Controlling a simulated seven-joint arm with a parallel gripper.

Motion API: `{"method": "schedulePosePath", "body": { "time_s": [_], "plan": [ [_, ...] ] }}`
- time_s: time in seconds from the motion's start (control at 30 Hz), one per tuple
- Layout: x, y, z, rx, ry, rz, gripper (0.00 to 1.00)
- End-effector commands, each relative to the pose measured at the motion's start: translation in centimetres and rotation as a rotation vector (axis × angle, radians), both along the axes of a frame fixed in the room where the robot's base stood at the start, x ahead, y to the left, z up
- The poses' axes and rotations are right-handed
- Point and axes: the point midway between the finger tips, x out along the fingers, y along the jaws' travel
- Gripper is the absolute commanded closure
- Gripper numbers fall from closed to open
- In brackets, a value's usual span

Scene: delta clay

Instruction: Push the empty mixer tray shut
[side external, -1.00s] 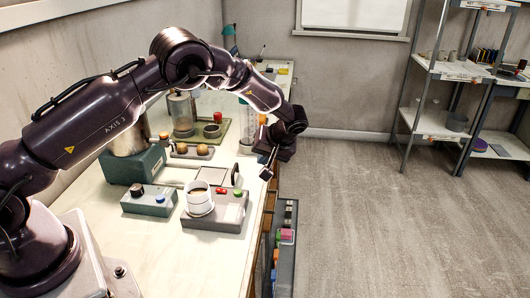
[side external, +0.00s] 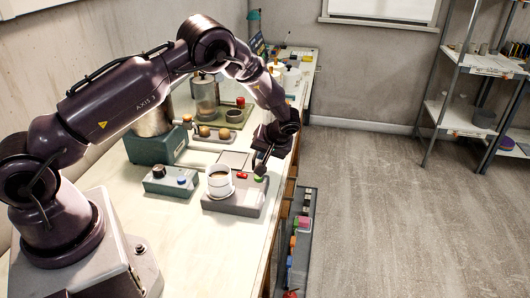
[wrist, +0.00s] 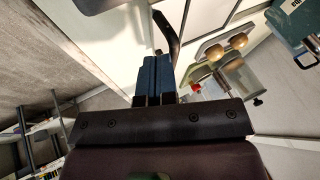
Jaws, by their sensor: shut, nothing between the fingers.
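The mixer (side external: 155,146) is a teal base with a metal drum at the back left of the bench. Its flat tray (side external: 234,159) sticks out to the right on thin rails, and I see nothing on it. The tray also shows in the wrist view (wrist: 205,14). My gripper (side external: 261,168) is shut and empty, low at the tray's right end. In the wrist view its blue fingers (wrist: 155,72) are together beside a dark curved handle (wrist: 169,32). I cannot tell whether they touch it. The arm hides the handle in the side view.
A small holder with round brown knobs (side external: 212,134) lies behind. Open floor is right of the bench.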

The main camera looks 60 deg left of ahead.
Motion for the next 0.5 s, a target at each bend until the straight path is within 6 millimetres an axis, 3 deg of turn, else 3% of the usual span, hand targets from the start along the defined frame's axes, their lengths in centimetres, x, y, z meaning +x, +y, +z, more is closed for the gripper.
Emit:
{"method": "schedulePosePath", "body": {
  "time_s": [0.2, 0.5],
  "plan": [
    [-2.1, 2.1, 0.1, 0.002, 0.003, 0.002, 1.00],
    [-2.4, 2.4, 0.0, 0.001, 0.001, 0.001, 1.00]
  ]
}}
